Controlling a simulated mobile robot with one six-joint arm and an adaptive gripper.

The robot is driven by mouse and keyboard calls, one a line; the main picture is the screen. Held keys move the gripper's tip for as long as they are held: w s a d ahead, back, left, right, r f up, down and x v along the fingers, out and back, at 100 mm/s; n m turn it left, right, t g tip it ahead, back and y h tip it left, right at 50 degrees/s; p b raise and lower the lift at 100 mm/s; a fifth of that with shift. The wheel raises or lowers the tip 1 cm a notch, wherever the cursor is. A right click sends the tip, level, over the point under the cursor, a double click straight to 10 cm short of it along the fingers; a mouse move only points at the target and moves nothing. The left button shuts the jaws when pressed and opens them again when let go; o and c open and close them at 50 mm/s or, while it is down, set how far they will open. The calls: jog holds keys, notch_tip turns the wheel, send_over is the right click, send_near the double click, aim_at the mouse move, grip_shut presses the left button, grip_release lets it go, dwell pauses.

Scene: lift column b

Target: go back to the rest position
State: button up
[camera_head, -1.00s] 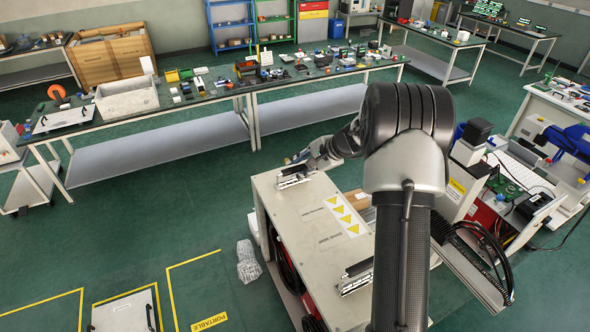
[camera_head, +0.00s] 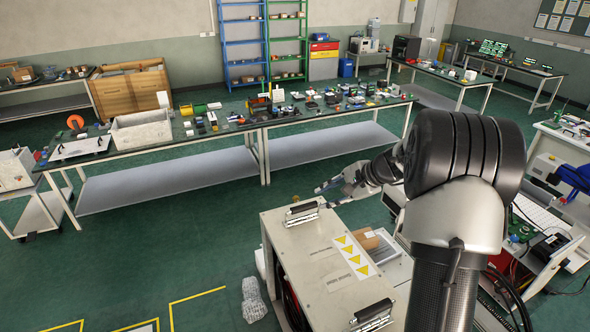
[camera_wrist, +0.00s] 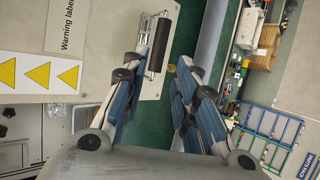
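My gripper (camera_head: 330,186) reaches out past the far side of the beige cabinet (camera_head: 335,285) in the head view, pointing left. In the wrist view, the two blue-padded fingers of my gripper (camera_wrist: 158,75) stand apart with nothing between them. The gap between the fingers shows green floor and a strip of the cabinet top. My dark arm covers part of the cabinet's right side in the head view.
The cabinet top has black handles and a yellow-triangle warning label (camera_head: 353,256). A long workbench (camera_head: 235,128) with many small items stands behind. A bench with a keyboard (camera_head: 540,214) is at right. Green floor is free at left.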

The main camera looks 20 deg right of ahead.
jog(key=s+a+f+n+g+h+b, duration=0.1)
jog(key=s+a+f+n+g+b, duration=0.25)
jog(key=s+a+n+b, duration=0.9)
jog(key=s+a+f+n+h+b, duration=0.2)
jog(key=s+a+f+b, duration=0.2)
jog(key=s+f+b, duration=0.3)
jog(key=s+a+f+n+h+b, duration=0.1)
jog(key=s+a+f+b, duration=0.4)
jog(key=s, duration=0.9)
notch_tip(320, 180, down, 3)
jog(key=n+b, duration=0.1)
jog(key=b, duration=0.3)
jog(key=shift+s+a+t+h, duration=0.15)
jog(key=shift+a+t+h, duration=0.15)
jog(key=shift+t+h, duration=0.1)
